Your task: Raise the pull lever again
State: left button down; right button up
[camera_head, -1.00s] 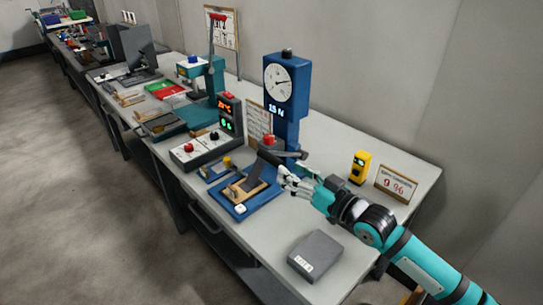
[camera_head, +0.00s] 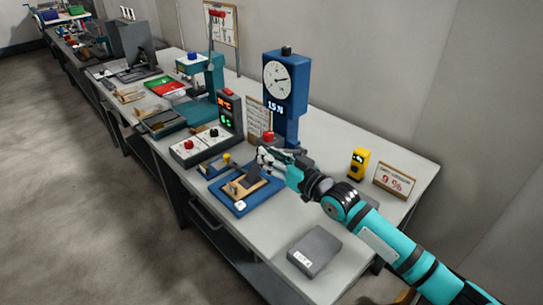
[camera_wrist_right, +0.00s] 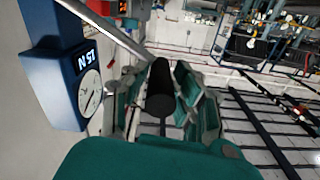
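The pull lever's black grip (camera_wrist_right: 160,88) stands between the fingers of my right gripper (camera_wrist_right: 160,105) in the right wrist view. A metal rod (camera_wrist_right: 103,27) runs from the upper left to this grip. In the head view my right gripper (camera_head: 265,159) is at the lever, in front of the blue gauge stand (camera_head: 285,95), and largely covers the grip. Its fingers look spread on both sides of the grip, not visibly closed on it. The stand's dial and display also show in the wrist view (camera_wrist_right: 62,75). My left gripper is not in view.
A blue base plate (camera_head: 258,197) with a wooden piece lies below the gripper. A grey box (camera_head: 314,252) lies near the table's front edge. A yellow device (camera_head: 359,164) and a sign (camera_head: 394,180) stand to the right. A control box (camera_head: 205,146) is to the left.

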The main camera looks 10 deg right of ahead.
jog(key=c, duration=0.4)
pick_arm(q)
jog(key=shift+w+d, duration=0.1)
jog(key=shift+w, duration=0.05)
pick_arm(e)
grip_shut()
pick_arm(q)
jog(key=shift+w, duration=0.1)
